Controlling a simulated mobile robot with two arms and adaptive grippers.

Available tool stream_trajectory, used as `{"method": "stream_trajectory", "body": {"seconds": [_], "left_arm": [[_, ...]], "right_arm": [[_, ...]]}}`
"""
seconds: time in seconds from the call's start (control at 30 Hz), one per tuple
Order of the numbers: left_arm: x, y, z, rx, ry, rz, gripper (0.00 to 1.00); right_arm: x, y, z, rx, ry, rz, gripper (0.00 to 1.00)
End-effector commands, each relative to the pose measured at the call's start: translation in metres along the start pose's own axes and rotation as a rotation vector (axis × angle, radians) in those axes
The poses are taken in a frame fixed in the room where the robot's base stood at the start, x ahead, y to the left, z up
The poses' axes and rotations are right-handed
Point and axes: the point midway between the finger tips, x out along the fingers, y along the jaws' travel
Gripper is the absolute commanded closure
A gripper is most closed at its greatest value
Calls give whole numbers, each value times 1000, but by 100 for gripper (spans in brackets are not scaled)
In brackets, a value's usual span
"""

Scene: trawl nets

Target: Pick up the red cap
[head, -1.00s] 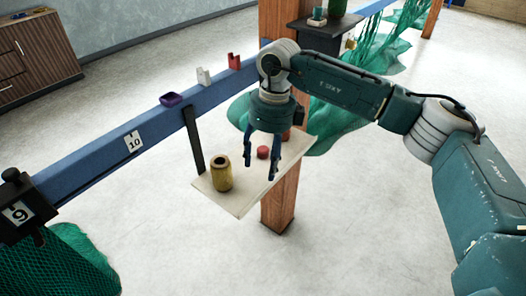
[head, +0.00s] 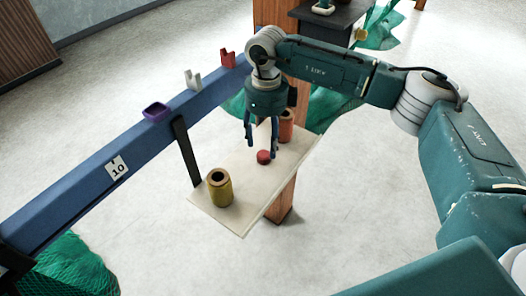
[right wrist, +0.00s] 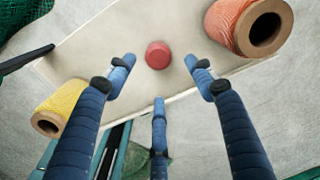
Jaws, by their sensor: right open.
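The red cap (head: 264,157) is a small red disc lying on a pale board (head: 246,222) fixed beside the blue beam. In the right wrist view the red cap (right wrist: 158,55) lies on the board ahead of the spread fingers, with nothing touching it. My right gripper (head: 262,150) is open and empty, pointing down just above the cap; its fingers (right wrist: 158,85) also show in the right wrist view. My left gripper is not in view.
A yellow spool (head: 219,188) stands at the board's near left. An orange spool (head: 286,126) stands behind the gripper. The blue beam (head: 80,195) carries a purple tray (head: 156,112), a white holder (head: 193,79) and a red holder (head: 227,58). Green net (head: 75,265) hangs below.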

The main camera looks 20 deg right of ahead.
Motion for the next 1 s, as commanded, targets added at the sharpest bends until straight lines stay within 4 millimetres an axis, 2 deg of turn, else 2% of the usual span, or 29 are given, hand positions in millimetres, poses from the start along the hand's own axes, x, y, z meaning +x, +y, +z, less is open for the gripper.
{"method": "stream_trajectory", "body": {"seconds": [0.1,0.2,0.37,0.5,0.6,0.77,0.8,1.0], "left_arm": [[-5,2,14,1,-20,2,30],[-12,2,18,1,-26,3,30],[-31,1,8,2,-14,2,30],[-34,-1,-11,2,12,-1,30],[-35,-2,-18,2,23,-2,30],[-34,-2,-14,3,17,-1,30],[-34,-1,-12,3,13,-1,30],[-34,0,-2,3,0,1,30]], "right_arm": [[8,1,0,-1,0,1,46],[15,1,1,-1,2,2,46],[37,0,7,-1,3,3,46],[56,-1,7,0,2,2,46],[62,-1,8,0,-1,1,46],[62,-1,8,-1,-1,0,46],[62,-1,8,-1,-1,0,48],[62,-1,8,-1,-1,0,88]]}}
